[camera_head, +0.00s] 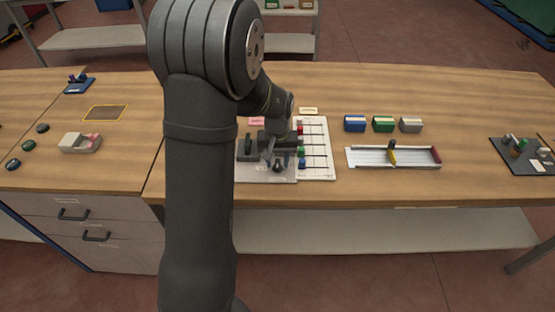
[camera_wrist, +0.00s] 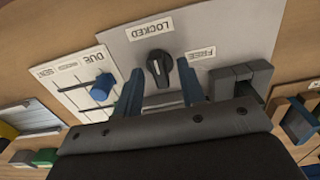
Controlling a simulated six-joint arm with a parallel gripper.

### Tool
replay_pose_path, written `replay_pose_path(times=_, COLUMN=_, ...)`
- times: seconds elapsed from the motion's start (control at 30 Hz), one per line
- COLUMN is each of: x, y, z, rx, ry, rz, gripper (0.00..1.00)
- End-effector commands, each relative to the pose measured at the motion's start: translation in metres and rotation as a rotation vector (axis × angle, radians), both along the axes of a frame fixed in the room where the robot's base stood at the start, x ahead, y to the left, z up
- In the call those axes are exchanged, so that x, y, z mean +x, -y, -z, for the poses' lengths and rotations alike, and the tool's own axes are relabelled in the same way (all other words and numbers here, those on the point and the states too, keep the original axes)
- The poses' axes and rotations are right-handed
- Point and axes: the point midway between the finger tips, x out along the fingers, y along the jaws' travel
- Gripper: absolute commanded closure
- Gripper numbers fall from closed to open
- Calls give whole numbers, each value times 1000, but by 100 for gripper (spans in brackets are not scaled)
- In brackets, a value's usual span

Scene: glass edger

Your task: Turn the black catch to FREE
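The black catch (camera_wrist: 159,64) is a round knob with a raised grip and a small white mark. It sits on a grey plate (camera_wrist: 218,28), with the LOCKED label (camera_wrist: 152,27) above it and the FREE label (camera_wrist: 201,53) to its right in the wrist view. I cannot tell surely which label it points at. My gripper (camera_wrist: 161,72) is open, its two blue fingers to either side of the catch with gaps showing. Contact is not visible. In the head view my gripper (camera_head: 268,152) is over the plate, and the dark catch (camera_head: 277,168) shows near its front edge.
A white DUE/SENT board (camera_wrist: 75,74) with a blue slider knob (camera_wrist: 102,87) lies close to the left finger. A dark grey block (camera_wrist: 245,80) stands close to the right finger. A rail tray (camera_head: 365,158) lies farther right; bare bench lies between.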

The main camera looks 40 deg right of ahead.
Motion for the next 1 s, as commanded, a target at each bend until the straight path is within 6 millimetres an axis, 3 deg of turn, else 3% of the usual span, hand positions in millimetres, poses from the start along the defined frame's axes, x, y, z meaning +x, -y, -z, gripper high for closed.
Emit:
replay_pose_path(times=0.03, x=0, y=0, z=0, rx=0, ry=0, rz=0, gripper=70)
replay_pose_path(times=0.2, x=0, y=0, z=0, rx=0, ry=0, rz=0, gripper=100)
replay_pose_path(times=0.63, x=0, y=0, z=0, rx=0, ry=0, rz=68, gripper=100)
replay_pose_path(times=1.0, x=0, y=0, z=0, rx=0, ry=-1, rz=355, gripper=100)
